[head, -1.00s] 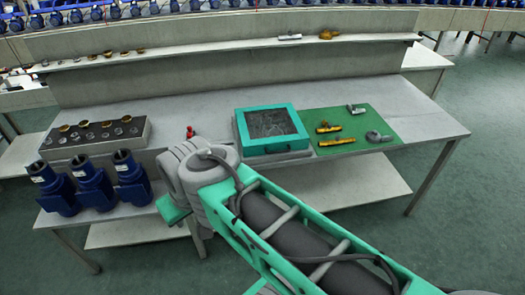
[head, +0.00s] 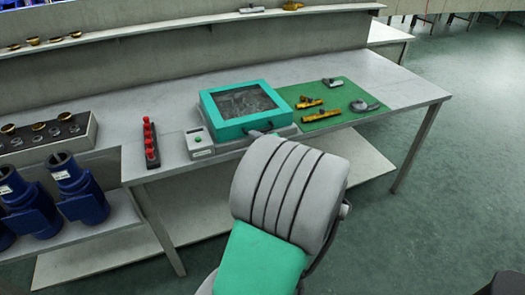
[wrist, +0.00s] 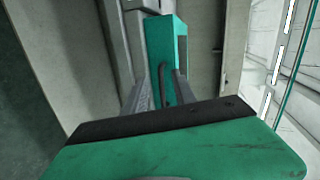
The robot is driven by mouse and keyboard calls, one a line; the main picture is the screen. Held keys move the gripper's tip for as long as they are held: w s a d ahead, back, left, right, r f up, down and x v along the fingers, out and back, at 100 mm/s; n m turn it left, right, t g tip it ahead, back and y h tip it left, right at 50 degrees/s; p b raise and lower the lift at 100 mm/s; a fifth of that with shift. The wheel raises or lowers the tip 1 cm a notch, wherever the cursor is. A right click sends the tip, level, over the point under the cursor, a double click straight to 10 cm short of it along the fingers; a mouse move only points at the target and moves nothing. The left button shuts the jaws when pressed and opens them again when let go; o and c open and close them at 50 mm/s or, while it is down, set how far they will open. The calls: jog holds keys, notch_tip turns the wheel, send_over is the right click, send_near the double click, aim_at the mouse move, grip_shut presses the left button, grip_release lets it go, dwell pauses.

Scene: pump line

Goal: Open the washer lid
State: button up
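The washer (head: 275,131) stands on the table, with a teal-framed lid (head: 235,131) and dark glass. The lid lies flat and shut on its grey base. In the wrist view the teal lid (wrist: 160,45) shows ahead of my gripper. My gripper (wrist: 162,92) has its two grey fingers apart, pointing at the lid's front side. A dark bar, seemingly the lid handle (wrist: 163,75), shows between them; I cannot tell whether they touch it.
A green mat (head: 335,105) with brass and grey parts lies right. Blue pumps (head: 78,188) stand at the far left.

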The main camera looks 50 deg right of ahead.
aim_at(261, 131)
jog(key=s+d+m+h, duration=0.2)
jog(key=s+d, duration=0.1)
jog(key=d, duration=0.1)
jog(key=x, duration=0.7)
jog(key=shift+w+a+f, duration=0.2)
jog(key=shift+a+f, duration=0.05)
jog(key=shift+f, duration=0.05)
grip_shut()
dwell(0.7)
